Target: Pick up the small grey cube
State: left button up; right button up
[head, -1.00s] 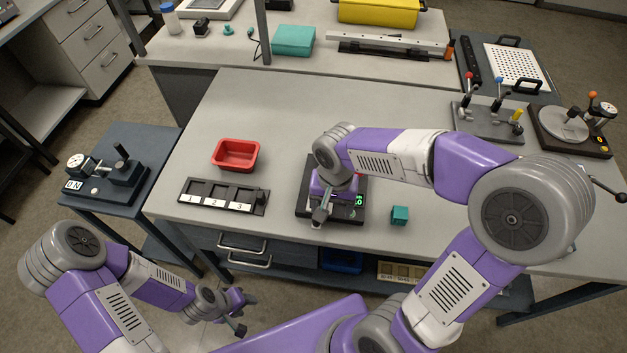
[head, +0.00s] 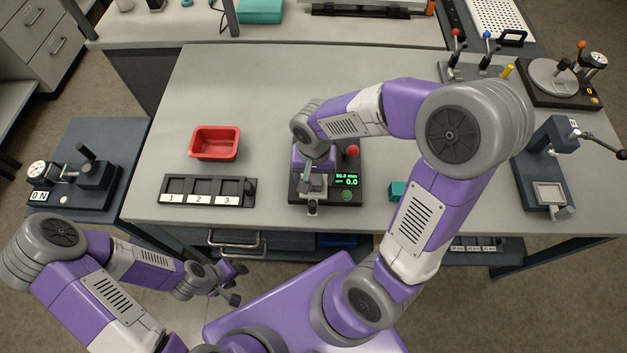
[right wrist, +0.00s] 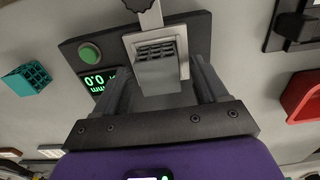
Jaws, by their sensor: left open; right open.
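In the right wrist view, the small grey cube (right wrist: 158,55) with a slotted lattice face sits on the light metal part of a dark measuring device (right wrist: 75,48). My right gripper (right wrist: 162,78) is open, with one finger to each side of the cube and a gap on both sides. In the head view my right gripper (head: 312,188) is over the same device (head: 350,196); there I cannot clearly tell the cube from the gripper and metal parts. My left gripper (head: 232,284) is open and empty, low in front of the table.
A teal lattice cube (head: 397,190) lies right of the device, beside my right arm. A red tray (head: 214,143) and a rack numbered 1, 2, 3 (head: 207,190) stand to the left. A press (head: 548,165) stands at the right. The table's back middle is clear.

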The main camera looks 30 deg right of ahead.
jog(key=c, duration=1)
jog(key=shift+r, duration=0.1)
